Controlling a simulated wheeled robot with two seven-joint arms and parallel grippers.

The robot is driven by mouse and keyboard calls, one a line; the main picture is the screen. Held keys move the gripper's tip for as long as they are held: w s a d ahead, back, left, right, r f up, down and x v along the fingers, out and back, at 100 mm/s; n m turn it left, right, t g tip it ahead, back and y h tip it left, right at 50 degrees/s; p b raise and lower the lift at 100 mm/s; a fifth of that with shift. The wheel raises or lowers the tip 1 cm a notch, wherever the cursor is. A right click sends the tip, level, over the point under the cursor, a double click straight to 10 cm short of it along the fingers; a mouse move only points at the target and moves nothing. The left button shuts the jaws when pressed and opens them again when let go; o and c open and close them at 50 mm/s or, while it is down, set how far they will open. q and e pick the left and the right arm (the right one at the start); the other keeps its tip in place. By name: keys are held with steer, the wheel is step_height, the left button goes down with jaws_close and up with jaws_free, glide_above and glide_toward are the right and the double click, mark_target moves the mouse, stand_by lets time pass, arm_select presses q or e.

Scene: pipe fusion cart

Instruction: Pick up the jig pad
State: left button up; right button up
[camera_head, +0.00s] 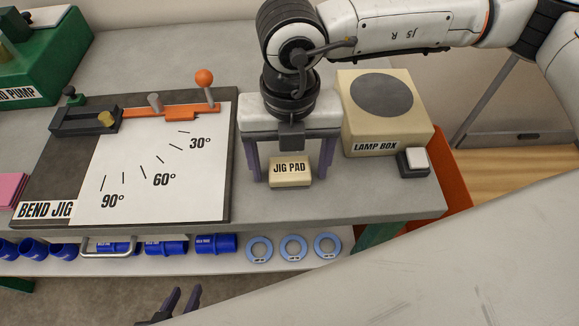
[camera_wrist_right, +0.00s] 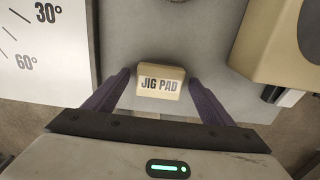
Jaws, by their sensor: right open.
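The jig pad (camera_head: 290,172) is a small cream block with a black-on-white label, lying on the grey bench top between the bend jig and the lamp box. My right gripper (camera_head: 289,178) points down over it, open, with one purple finger on each side. In the right wrist view the jig pad (camera_wrist_right: 161,83) sits between the two spread fingers (camera_wrist_right: 161,88), with a gap on both sides. My left gripper (camera_head: 180,305) shows only as dark fingertips at the bottom of the head view, below the bench; a gap shows between them.
The bend jig board (camera_head: 160,190) lies to the left, and the lamp box (camera_head: 385,105) with a small white-topped switch (camera_head: 413,162) stands to the right. Blue pipe pieces (camera_head: 166,247) and light blue rings (camera_head: 293,248) are on the lower shelf. A pale surface covers the lower right.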

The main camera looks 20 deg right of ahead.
mark_target(290, 167)
steer(key=c, duration=1.2)
steer(key=shift+o, duration=0.2)
step_height(290, 167, up, 10)
steer(key=b, duration=0.1)
steer(key=o, duration=0.5)
steer(key=c, duration=0.4)
